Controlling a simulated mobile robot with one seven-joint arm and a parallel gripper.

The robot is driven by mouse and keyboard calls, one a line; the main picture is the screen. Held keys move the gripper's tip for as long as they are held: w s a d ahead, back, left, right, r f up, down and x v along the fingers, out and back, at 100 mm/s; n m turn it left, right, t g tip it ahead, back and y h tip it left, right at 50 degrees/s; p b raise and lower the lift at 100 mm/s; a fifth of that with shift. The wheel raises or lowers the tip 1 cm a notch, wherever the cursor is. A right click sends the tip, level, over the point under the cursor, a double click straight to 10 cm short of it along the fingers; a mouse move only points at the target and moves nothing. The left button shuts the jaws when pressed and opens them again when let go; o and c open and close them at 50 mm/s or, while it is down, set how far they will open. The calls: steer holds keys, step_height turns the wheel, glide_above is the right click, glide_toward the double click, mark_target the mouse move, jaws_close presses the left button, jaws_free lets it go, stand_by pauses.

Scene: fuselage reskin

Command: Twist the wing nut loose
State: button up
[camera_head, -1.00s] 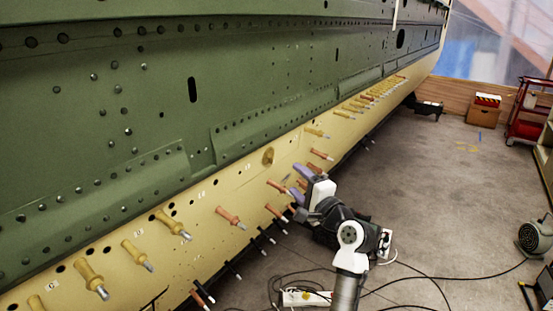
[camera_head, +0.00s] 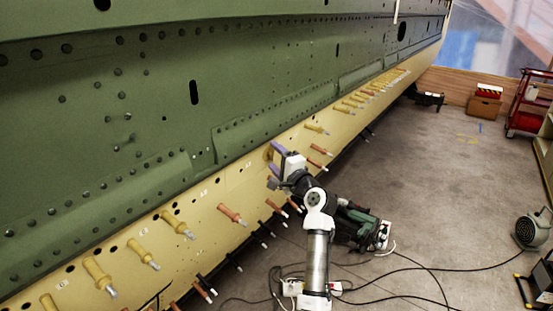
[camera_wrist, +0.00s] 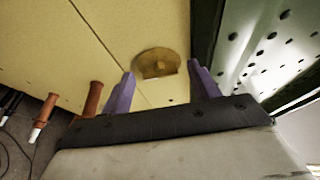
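The wing nut (camera_wrist: 157,63) is a round brass-coloured disc with a raised part in its middle, set on the cream skin panel in the wrist view. It lies ahead of my gripper (camera_wrist: 161,74), between the directions of the two purple fingers. The fingers are spread and nothing is between them; the nut appears beyond the tips, and I cannot tell the exact distance. In the head view my gripper (camera_head: 275,159) is close to the cream panel (camera_head: 210,190), partly covering the nut there.
Several orange-brown and yellow pins stick out of the panel, including a reddish one (camera_wrist: 93,98) left of my gripper. The green skin (camera_head: 130,110) rises above. A green power tool (camera_head: 352,228) and cables lie on the floor.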

steer(key=c, duration=0.9)
steer(key=shift+f+n+b, duration=0.25)
steer(key=shift+n+b, duration=0.05)
steer(key=shift+b, duration=0.6)
steer(key=n+b, duration=0.1)
steer(key=b, duration=0.2)
steer(key=shift+f+t, duration=0.2)
steer(key=shift+t, duration=0.1)
steer(key=n+y+b, duration=0.1)
steer(key=b, duration=0.2)
steer(key=shift+f+b, duration=0.15)
steer(key=shift+b, duration=0.2)
steer(key=shift+w+d+r+n+g+y+b, duration=0.1)
steer(key=shift+n+g+y+b, duration=0.35)
steer(key=shift+n+y+b, duration=2.05)
steer(key=shift+w+d+r+n+g+y+b, duration=0.15)
steer(key=shift+n+g+b, duration=0.25)
steer(key=shift+n+b, duration=4.3)
steer(key=shift+w+f+n+g+y+b, duration=0.1)
steer(key=shift+n+g+y+b, duration=0.35)
steer(key=shift+n+y+b, duration=2)
steer(key=n+h+b, duration=0.1)
steer(key=h+b, duration=0.1)
steer(key=b, duration=0.2)
steer(key=shift+r, duration=0.1)
